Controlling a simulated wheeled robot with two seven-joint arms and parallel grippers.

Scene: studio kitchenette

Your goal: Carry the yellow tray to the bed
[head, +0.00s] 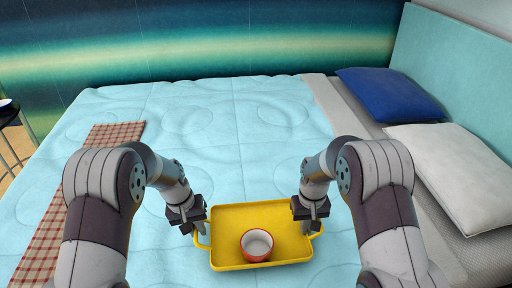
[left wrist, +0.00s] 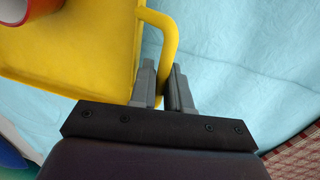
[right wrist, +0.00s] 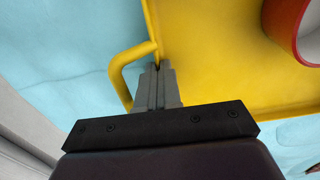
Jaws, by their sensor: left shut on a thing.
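The yellow tray (head: 228,218) is level over the light blue quilt of the bed (head: 220,130); I cannot tell whether it touches the quilt. A red bowl (head: 257,246), white inside, stands upright in the tray near its front. My left gripper (head: 198,226) is shut on the tray's left handle, which passes between its fingers in the left wrist view (left wrist: 163,75). My right gripper (head: 307,225) is at the tray's right side. In the right wrist view its fingers (right wrist: 157,70) are together beside the right handle (right wrist: 120,72), with nothing visible between them.
A red checked runner (head: 105,140) lies along the bed's left side. A blue pillow (head: 390,95) and a white pillow (head: 455,165) lie on the right by the headboard (head: 455,60). The quilt beyond the tray is clear. A small dark table (head: 8,115) stands at far left.

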